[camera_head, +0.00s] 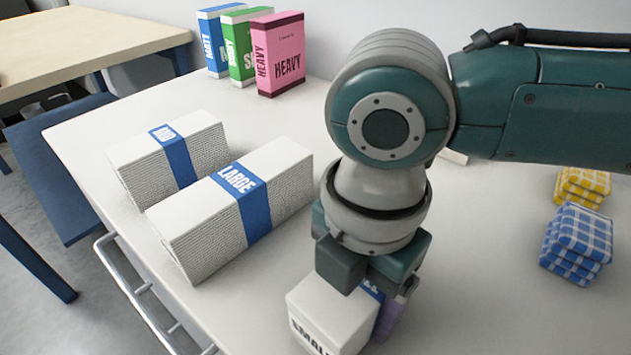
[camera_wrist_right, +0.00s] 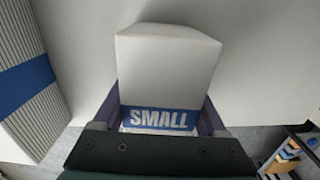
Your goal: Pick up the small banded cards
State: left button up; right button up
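The small banded cards form a white block (camera_head: 322,312) with a blue band, near the front of the white table in the head view. In the right wrist view the band (camera_wrist_right: 160,119) reads SMALL. My right gripper (camera_head: 362,290) points down over the block. Its purple fingers lie along two opposite sides of the block, against it at the band with no clear gap, and look shut on it. One finger is mostly hidden in the head view. I cannot tell whether the block's underside touches the table. My left gripper is not in view.
A LARGE banded stack (camera_head: 200,225) and another banded stack (camera_head: 150,165) lie left of the block. Blue, green and pink HEAVY boxes (camera_head: 280,55) stand at the back. Yellow (camera_head: 582,187) and blue (camera_head: 577,243) checked stacks sit at the right. A metal rail (camera_head: 135,290) runs along the table's left edge.

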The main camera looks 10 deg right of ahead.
jog(key=c, duration=1.1)
jog(key=shift+o, duration=0.2)
